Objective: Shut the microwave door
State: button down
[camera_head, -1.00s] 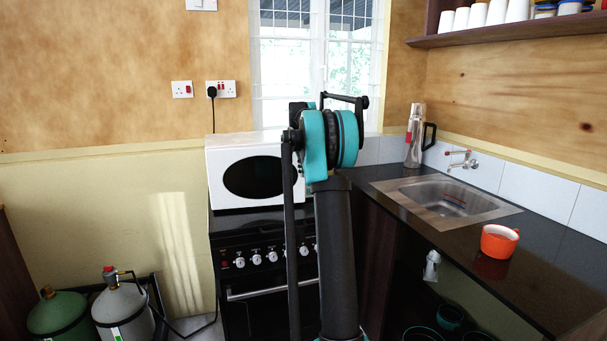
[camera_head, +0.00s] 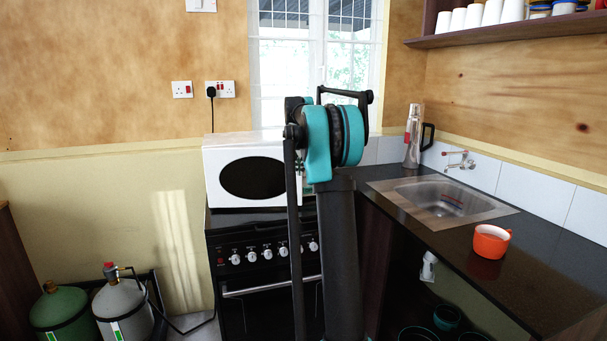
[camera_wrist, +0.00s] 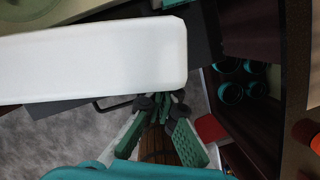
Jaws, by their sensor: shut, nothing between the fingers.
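The white microwave (camera_head: 212,180) stands on top of the black cooker in the head view. Its front, with a dark oval window (camera_head: 252,178), faces me. My arm covers its right side, so I cannot tell whether the door is fully shut or slightly ajar. In the wrist view a large white slab of the microwave (camera_wrist: 90,58) fills the upper left. My gripper (camera_wrist: 166,100) is shut and empty, its fingertips together just below the slab's right end. I cannot tell whether they touch it. The head view hides the gripper behind my arm.
The black cooker (camera_head: 262,318) has front knobs and a handle. To the right, the dark counter (camera_head: 420,215) carries a sink (camera_head: 445,198), an orange cup (camera_head: 490,242) and a flask (camera_head: 413,140). Gas bottles (camera_head: 122,312) stand on the floor at the left.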

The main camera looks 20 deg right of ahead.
jog(key=d+v, duration=0.1)
jog(key=v, duration=0.6)
jog(key=s+a+m+t, duration=0.2)
jog(key=s+m, duration=0.2)
jog(key=m, duration=0.7)
jog(key=s+a+f+m+t+h, duration=0.1)
jog(key=s+m+t, duration=0.25)
jog(key=m, duration=0.75)
jog(key=s+a+m+t, duration=0.15)
jog(key=s+m, duration=0.35)
jog(key=m, duration=0.6)
jog(key=w+r+x, duration=0.1)
jog(key=r+x, duration=0.1)
jog(key=x, duration=1.1)
jog(key=shift+w+d+f, duration=0.25)
jog(key=shift+w+d, duration=0.15)
jog(key=shift+w, duration=0.05)
